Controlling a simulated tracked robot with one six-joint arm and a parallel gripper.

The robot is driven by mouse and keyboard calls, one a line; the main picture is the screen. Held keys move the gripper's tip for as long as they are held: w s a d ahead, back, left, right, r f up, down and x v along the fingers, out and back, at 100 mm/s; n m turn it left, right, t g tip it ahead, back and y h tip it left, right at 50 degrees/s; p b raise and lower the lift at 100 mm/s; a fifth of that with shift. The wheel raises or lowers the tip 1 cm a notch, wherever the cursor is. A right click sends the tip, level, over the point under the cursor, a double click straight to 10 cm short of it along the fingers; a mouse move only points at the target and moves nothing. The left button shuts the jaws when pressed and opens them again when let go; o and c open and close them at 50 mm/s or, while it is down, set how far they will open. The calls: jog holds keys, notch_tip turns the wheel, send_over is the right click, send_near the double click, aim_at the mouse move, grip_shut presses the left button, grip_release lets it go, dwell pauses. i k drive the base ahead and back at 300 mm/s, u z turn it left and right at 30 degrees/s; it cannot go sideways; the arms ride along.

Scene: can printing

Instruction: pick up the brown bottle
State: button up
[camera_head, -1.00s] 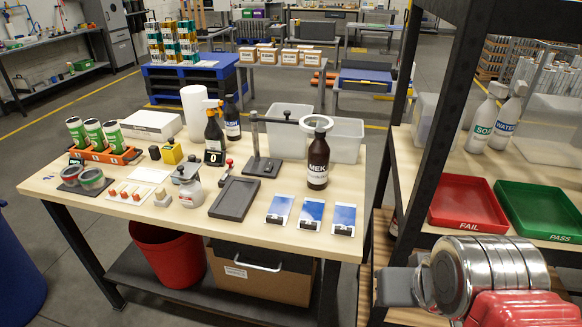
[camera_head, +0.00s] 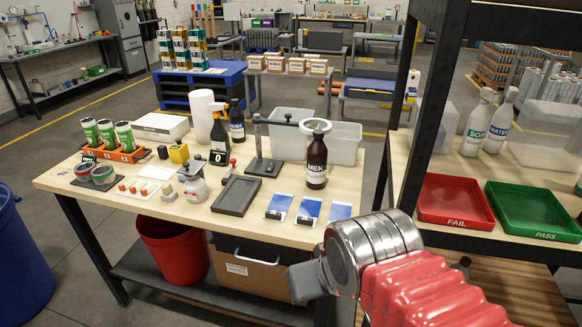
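A brown bottle (camera_head: 317,160) with a white label reading MEK stands upright on the wooden table (camera_head: 130,205), near its right end. Two more dark bottles stand further back: a spray bottle (camera_head: 219,140) with an orange trigger, and a dark bottle (camera_head: 237,122) beside it. My arm, with a steel wrist and red sleeve, comes in from the lower right. A grey part at its end, perhaps my gripper (camera_head: 303,282), is below and in front of the table's front edge, apart from the brown bottle. Its fingers cannot be made out.
A stand with a ring magnifier (camera_head: 262,163) is just left of the brown bottle, with clear bins (camera_head: 346,143) behind. Blue-white cards (camera_head: 309,210) and a dark tray (camera_head: 236,196) lie in front. A black shelf post (camera_head: 424,110) and a red FAIL tray (camera_head: 453,201) are right.

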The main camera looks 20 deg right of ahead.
aim_at(318, 152)
jog(key=u, duration=0.85)
jog(key=i, duration=1.65)
jog(key=u, duration=0.05)
